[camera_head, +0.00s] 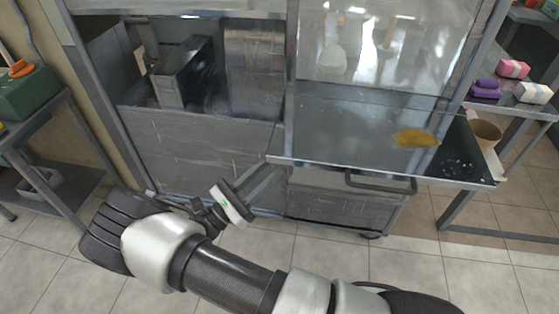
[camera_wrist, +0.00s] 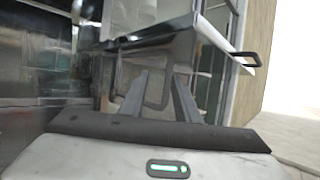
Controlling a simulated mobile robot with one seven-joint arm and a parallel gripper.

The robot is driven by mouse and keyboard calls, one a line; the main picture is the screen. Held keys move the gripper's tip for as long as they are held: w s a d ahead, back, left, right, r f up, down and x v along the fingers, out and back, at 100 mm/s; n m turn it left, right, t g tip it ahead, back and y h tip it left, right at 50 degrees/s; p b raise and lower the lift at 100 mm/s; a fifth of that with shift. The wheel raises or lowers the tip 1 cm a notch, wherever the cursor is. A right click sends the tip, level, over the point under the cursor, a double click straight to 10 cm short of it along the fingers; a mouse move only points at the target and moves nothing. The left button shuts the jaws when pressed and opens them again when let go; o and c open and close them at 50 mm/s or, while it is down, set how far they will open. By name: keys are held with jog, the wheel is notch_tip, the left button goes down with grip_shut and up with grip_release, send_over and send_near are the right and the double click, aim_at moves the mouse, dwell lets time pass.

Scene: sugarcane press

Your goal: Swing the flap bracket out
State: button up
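My gripper (camera_head: 272,173) is at the front of the metal cabinet, near the left end of the grey flap shelf (camera_head: 350,150). In the wrist view its two fingers (camera_wrist: 158,74) are spread apart. In the head view a dark bent bar (camera_head: 380,187) lies under the flap's front edge, right of my gripper. I cannot tell for sure which of these is the flap bracket.
A yellow-brown piece (camera_head: 416,138) lies on the flap shelf. A side table (camera_head: 540,110) with pink and purple bundles stands at right, and a green box (camera_head: 28,92) on a bench at left. Tiled floor is open in front of the cabinet.

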jog(key=v, duration=1.2)
jog(key=shift+f+b, duration=0.15)
jog(key=shift+b, duration=0.25)
jog(key=shift+s+a, duration=0.15)
